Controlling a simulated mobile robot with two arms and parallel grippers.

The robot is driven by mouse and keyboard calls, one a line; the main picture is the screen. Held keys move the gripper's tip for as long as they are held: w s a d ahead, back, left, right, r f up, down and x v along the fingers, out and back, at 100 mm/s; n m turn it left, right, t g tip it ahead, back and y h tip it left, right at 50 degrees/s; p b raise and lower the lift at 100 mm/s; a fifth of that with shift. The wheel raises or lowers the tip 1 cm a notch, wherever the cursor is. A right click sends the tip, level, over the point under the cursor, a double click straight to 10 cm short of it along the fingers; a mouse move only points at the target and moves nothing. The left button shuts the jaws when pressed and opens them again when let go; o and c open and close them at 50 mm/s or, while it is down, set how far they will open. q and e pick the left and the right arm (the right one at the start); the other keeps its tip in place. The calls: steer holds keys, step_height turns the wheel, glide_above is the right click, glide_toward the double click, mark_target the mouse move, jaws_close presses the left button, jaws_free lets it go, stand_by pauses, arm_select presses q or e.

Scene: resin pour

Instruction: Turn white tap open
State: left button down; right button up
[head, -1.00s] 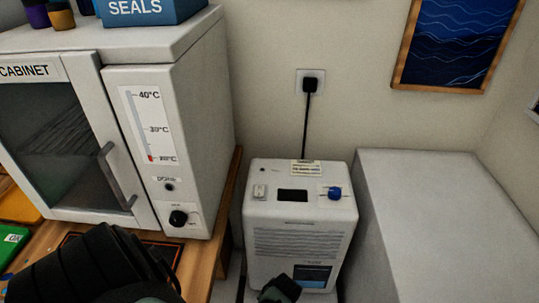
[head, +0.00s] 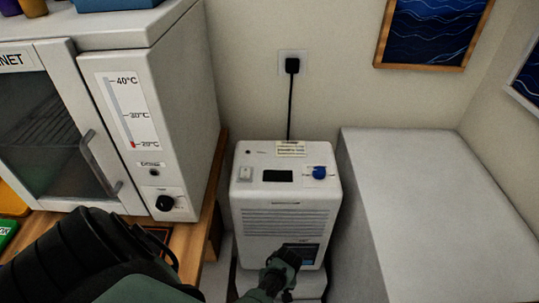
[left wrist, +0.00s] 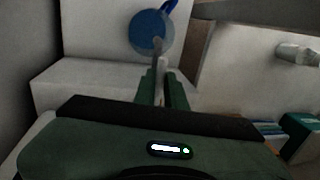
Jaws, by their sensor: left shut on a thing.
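In the left wrist view the two green fingers of my left gripper (left wrist: 161,84) are close together on a thin pale piece (left wrist: 160,66). The piece stands in front of a round blue disc (left wrist: 146,30) on a white surface. It may be the white tap's lever, but its shape is mostly hidden by the fingers. In the head view a dark green and black part of my arm (head: 282,264) is at the lower front of the white dehumidifier (head: 285,220). The tap cannot be made out there. No right gripper can be identified.
The white cabinet (head: 160,100) stands on a wooden bench (head: 208,225) at left. A large white block (head: 420,190) stands close on the dehumidifier's right. The dehumidifier has a blue knob (head: 319,172) on top and a cable (head: 291,105) behind it.

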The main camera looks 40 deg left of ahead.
stand_by(0.3)
arm_select(q)
steer(key=c, duration=1.5)
jaws_free()
steer(key=shift+r, duration=0.1)
steer(key=r+p, duration=0.5)
steer(key=w+d+r+p, duration=0.1)
steer(key=r+p, duration=0.1)
steer(key=shift+d+r, duration=0.1)
steer(key=shift+r, duration=0.15)
